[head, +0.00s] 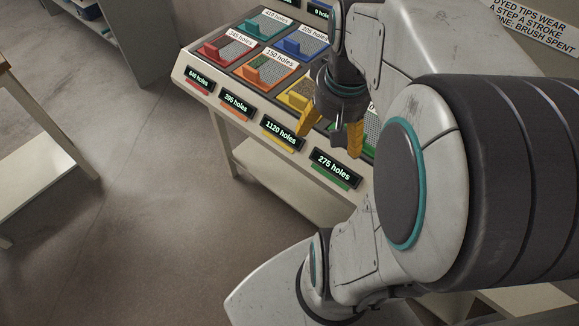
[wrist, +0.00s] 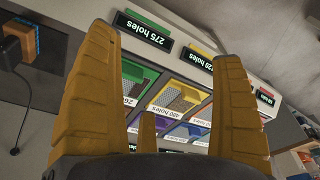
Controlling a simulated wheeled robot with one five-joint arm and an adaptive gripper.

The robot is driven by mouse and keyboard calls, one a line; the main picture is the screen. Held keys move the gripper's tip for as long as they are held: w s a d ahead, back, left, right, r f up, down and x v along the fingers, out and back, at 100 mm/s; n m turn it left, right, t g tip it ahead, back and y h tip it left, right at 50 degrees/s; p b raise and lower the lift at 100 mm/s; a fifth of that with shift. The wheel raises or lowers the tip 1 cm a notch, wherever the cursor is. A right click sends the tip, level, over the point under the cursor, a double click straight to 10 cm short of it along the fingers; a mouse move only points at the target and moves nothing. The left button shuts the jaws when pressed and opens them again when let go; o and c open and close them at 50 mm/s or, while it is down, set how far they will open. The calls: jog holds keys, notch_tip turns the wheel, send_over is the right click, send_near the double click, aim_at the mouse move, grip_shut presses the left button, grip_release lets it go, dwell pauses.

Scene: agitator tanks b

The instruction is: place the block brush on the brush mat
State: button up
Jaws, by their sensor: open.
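My gripper (head: 331,130) is open, with its yellow fingers over the front part of a sloped console in the head view. In the wrist view my gripper (wrist: 168,50) has its fingers spread wide, with nothing held between them. A wooden-coloured block with a blue strip (wrist: 20,40), possibly the block brush, lies at the upper left of the wrist view, outside the fingers. It rests on or beside a dark flat surface (wrist: 52,45), and I cannot tell whether this is the brush mat. Neither shows clearly in the head view.
The console (head: 185,72) holds several coloured trays labelled with hole counts, and lit displays line its front edge. A sign (head: 540,22) about dyed tips stands at the upper right. A bench (head: 40,165) is at the left, with clear floor (head: 150,200) between.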

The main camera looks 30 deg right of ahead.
jog(key=s+a+n+t+y, duration=0.1)
jog(key=s+a+n, duration=0.2)
jog(key=a, duration=0.9)
jog(key=shift+s+f+n, duration=0.2)
jog(key=shift+f+n, duration=0.25)
jog(key=shift+n, duration=0.65)
jog(key=shift+r, duration=0.25)
